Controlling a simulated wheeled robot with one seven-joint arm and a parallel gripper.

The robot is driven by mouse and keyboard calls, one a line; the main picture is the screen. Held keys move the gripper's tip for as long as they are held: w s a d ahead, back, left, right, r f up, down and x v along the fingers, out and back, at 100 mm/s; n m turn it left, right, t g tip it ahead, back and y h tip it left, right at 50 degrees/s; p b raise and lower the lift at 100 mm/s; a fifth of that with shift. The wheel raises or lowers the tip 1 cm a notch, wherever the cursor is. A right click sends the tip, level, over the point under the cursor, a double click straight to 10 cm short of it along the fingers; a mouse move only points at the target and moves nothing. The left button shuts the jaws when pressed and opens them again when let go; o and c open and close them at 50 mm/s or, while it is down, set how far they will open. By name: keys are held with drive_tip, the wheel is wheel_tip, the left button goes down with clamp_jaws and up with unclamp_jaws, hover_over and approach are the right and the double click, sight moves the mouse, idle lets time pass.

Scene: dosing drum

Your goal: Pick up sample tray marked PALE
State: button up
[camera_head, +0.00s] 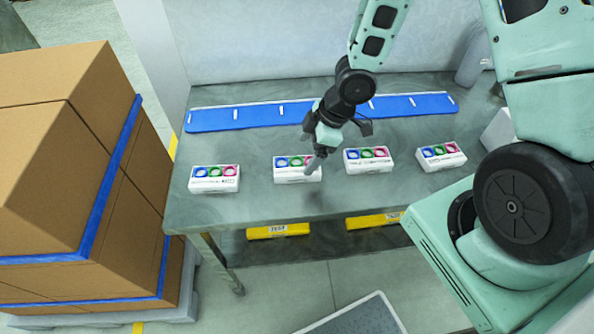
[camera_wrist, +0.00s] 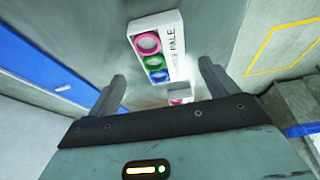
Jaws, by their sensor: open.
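The tray marked PALE (camera_wrist: 157,46) is white with pink, green and blue rings; its label reads clearly in the wrist view, ahead of the fingertips. In the head view it appears to be the third tray from the left (camera_head: 367,161), though labels there are too small to read. My gripper (camera_head: 340,146) is open and empty above the table, over the gap between the second and third trays. In the wrist view its two fingers (camera_wrist: 162,84) are spread apart, with the PALE tray beyond them, not between them.
Strapped cartons (camera_head: 60,170) stand left of the table. Yellow labelled bars (camera_head: 278,231) sit below.

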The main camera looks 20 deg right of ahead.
sight(298, 165)
drive_tip(key=x, duration=0.4)
drive_tip(key=shift+s+a+r, duration=0.1)
drive_tip(key=shift+s+a, duration=0.05)
drive_tip(key=shift+a, duration=0.15)
drive_tip(key=shift+a+f, duration=0.15)
drive_tip(key=shift+f, duration=0.35)
drive_tip(key=c, duration=1.1)
